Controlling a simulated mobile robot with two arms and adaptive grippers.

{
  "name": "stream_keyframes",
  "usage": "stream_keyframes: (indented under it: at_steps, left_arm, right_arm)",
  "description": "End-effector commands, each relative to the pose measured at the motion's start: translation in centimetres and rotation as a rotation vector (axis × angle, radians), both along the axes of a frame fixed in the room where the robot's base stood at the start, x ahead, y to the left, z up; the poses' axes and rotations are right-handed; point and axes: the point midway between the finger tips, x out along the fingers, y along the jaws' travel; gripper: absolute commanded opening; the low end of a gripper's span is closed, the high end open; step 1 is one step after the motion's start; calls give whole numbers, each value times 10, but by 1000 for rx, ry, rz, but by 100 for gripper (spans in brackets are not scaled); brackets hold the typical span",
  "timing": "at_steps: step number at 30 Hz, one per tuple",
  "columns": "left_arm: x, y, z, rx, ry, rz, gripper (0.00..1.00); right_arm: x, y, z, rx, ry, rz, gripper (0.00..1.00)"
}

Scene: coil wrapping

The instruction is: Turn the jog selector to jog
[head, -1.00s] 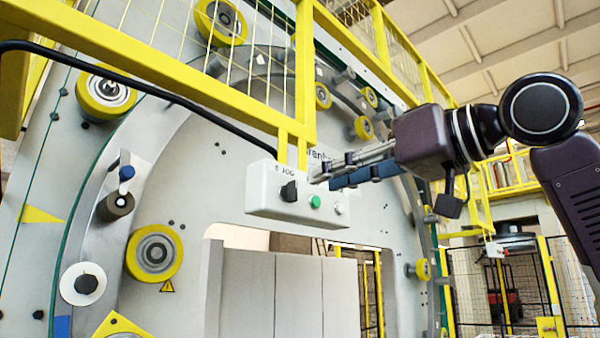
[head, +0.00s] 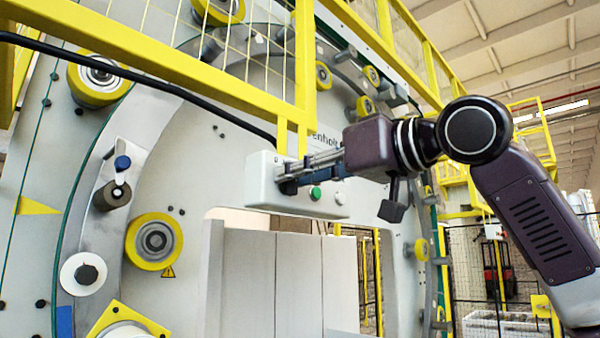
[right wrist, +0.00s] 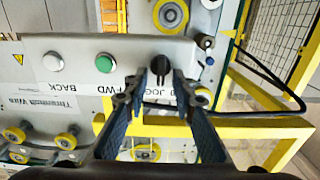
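The jog selector (right wrist: 160,65) is a black knob on a pale control box (head: 262,190), with the labels 0 and JOG beside it. Its exact setting is hard to read. My right gripper (head: 285,178) is in front of the box at the selector, hiding most of the knob in the head view. In the right wrist view the right gripper (right wrist: 158,80) has its two fingers apart, with the tips close to either side of the knob. I cannot tell whether they touch it. My left gripper is not in view.
A green button (right wrist: 105,63) labelled FWD and a white button (right wrist: 53,61) labelled BACK sit beside the selector. A yellow guard rail (head: 305,70) stands above the box and a black cable (head: 130,82) runs to it. The large ring machine with yellow rollers (head: 153,241) is behind.

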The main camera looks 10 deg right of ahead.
Motion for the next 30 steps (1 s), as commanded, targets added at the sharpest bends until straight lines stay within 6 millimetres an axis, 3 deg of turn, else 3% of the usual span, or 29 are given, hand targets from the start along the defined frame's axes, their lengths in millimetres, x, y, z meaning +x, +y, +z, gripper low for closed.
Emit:
stream_keyframes:
  at_steps: [1, 6, 19, 30]
  left_arm:
    - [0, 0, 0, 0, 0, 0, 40]
    - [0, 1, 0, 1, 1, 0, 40]
    - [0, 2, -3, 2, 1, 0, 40]
    - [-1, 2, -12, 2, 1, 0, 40]
  right_arm:
    - [0, 0, 0, 0, 0, 0, 19]
    - [0, 0, 0, -1, 1, 0, 0]
    - [1, -1, -1, 58, 40, 1, 0]
    - [3, -3, -3, 298, 200, 3, 0]
